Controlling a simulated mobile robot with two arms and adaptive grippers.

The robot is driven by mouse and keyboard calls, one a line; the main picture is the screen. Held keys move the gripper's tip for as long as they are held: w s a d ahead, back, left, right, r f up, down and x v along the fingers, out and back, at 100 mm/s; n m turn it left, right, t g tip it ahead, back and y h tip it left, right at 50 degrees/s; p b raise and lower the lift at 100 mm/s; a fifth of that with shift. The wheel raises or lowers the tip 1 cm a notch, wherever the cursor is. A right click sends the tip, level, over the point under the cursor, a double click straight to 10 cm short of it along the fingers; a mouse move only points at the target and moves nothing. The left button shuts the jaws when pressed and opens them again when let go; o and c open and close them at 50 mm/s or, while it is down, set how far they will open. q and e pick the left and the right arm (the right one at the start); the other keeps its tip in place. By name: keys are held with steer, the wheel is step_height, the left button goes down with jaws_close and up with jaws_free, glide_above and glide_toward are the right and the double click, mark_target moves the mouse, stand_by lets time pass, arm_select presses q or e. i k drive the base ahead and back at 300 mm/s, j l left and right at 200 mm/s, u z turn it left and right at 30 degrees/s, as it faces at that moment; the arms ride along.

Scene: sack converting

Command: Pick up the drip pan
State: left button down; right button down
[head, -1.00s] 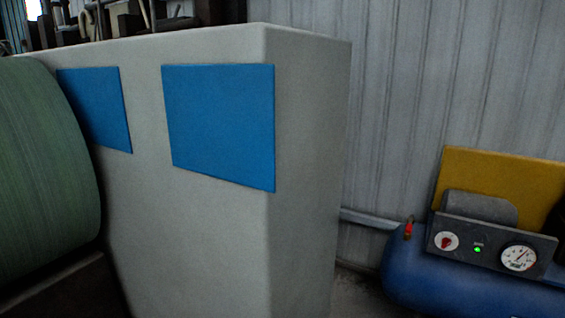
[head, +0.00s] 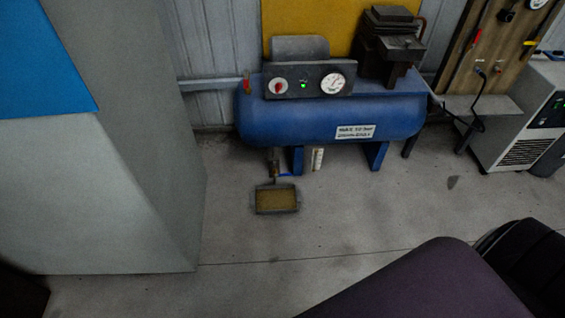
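The drip pan (head: 277,211) is a small grey rectangular tray with a brownish-yellow inside. It sits on the concrete floor at the middle of the head view, below the left part of the blue compressor tank (head: 330,118). A drain fitting (head: 274,166) hangs from the tank just above the pan's back edge. Neither of my grippers shows in the head view.
A large grey cabinet (head: 160,190) with a blue panel stands at left. A dark purple rounded object (head: 430,285) fills the lower right. A grey unit (head: 510,120) stands at far right. The floor (head: 330,225) around the pan's front is clear.

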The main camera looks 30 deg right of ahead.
mark_target(275, 199)
steer(key=l+z, duration=0.1)
steer(key=z, duration=0.65)
steer(key=i+l, duration=0.15)
